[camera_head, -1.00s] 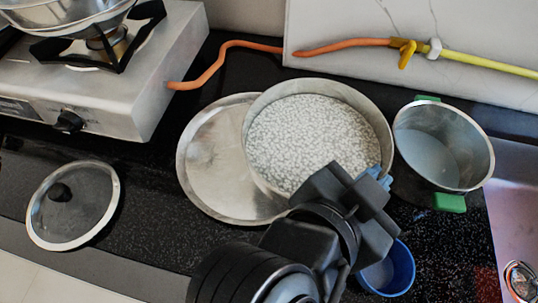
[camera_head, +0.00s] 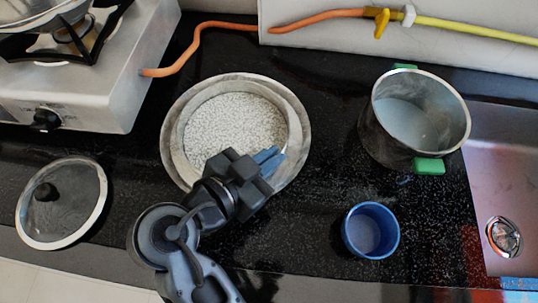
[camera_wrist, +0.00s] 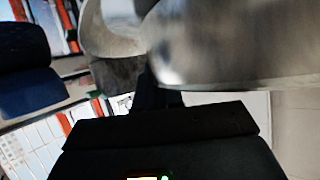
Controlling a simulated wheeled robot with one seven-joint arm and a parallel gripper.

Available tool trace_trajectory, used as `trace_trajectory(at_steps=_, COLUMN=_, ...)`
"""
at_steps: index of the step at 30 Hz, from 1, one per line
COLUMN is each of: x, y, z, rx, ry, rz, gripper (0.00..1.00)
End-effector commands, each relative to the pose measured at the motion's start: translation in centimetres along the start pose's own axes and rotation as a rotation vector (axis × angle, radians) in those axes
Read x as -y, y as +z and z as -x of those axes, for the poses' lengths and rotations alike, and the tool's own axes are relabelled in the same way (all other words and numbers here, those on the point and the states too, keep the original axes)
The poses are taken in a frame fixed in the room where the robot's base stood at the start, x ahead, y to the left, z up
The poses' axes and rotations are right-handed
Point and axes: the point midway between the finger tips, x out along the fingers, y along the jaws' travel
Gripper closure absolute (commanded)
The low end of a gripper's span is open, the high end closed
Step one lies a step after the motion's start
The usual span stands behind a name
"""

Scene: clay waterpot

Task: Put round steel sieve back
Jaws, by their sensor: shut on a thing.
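The round steel sieve (camera_head: 237,124), a shallow pan with a speckled perforated bottom, is left of centre in the head view. It lies over a wider round steel plate (camera_head: 171,152), whose rim shows around it; I cannot tell whether they touch. My gripper (camera_head: 268,160) is shut on the sieve's rim at its lower right; the gripper hides that part. In the wrist view a large blurred steel surface (camera_wrist: 235,45) fills the top right, close to the gripper.
A steel pot with green handles (camera_head: 420,125) stands right, with a blue cup (camera_head: 370,231) in front of it. A glass lid (camera_head: 62,205) lies left. A gas stove (camera_head: 85,90) with an orange hose (camera_head: 205,32) is behind. A sink (camera_head: 500,190) is far right. The counter between sieve and pot is clear.

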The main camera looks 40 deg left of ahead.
Motion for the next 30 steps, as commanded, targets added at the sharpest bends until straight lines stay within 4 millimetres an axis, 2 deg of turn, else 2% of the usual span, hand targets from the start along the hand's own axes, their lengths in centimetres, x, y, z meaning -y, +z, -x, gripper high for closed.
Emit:
trace_trajectory(at_steps=11, x=-0.06, y=0.59, z=-0.32, rx=-0.001, ry=-0.001, rz=-0.002, gripper=1.0)
trace_trajectory(at_steps=12, x=-0.08, y=0.67, z=-0.35, rx=0.0, ry=-0.001, rz=-0.001, gripper=0.92)
trace_trajectory(at_steps=20, x=-0.07, y=0.58, z=-0.3, rx=0.0, ry=-0.001, rz=-0.001, gripper=0.68)
trace_trajectory(at_steps=30, x=-0.02, y=0.49, z=0.14, rx=0.0, ry=-0.002, rz=-0.001, gripper=0.68)
